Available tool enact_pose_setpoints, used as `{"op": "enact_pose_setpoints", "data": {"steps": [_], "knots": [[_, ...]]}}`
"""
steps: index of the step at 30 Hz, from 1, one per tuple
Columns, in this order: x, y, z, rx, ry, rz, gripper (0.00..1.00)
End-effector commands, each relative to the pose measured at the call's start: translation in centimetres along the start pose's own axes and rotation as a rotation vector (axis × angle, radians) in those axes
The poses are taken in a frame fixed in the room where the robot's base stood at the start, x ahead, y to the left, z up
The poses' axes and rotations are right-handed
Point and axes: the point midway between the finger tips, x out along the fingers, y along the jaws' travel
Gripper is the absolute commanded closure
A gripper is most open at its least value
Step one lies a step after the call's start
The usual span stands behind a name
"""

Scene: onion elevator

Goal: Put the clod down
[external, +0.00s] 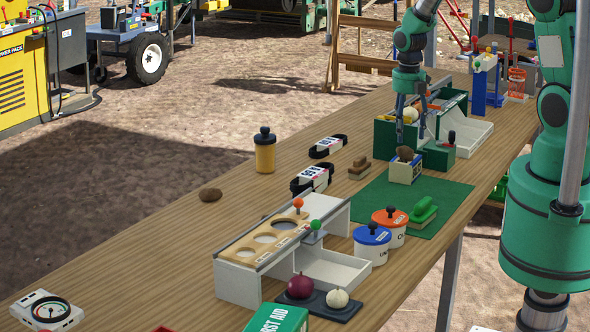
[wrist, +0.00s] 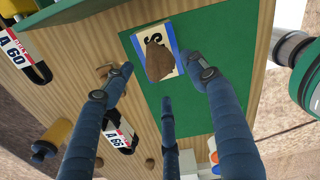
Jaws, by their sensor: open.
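A brown clod (external: 404,153) sits in the top of a small cream box with blue edges (external: 403,173). In the wrist view the clod (wrist: 158,60) lies on the box (wrist: 142,47), which has dark lettering. My gripper (external: 404,138) is above the clod, fingers pointing down. In the wrist view its blue fingers (wrist: 157,72) are spread open on either side of the clod, and no contact can be made out. A second brown lump (external: 210,195) lies on the bare table at the left.
A green sorting box with a white tray (external: 466,140) stands close behind the small box. A green mat (external: 440,197) lies in front, with lidded pots nearby. A white rack (external: 238,285) stands nearer the camera. The table's left side is mostly clear around a yellow bottle (external: 265,153).

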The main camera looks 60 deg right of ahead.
Motion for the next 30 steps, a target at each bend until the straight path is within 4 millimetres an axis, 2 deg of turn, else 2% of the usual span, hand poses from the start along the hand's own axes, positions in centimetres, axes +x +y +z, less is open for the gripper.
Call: {"op": "enact_pose_setpoints", "data": {"steps": [1,6,12,18,30], "knots": [[-1.1,0.1,0.1,0.000,-0.003,0.003,0.43],[-3.9,0.1,0.1,0.000,-0.002,0.002,0.43],[-6.1,0.0,0.0,0.000,-0.001,0.001,0.43],[-6.9,0.0,0.0,0.000,0.000,0.000,0.43],[-7.0,0.0,0.0,0.000,0.000,0.000,0.43]]}}
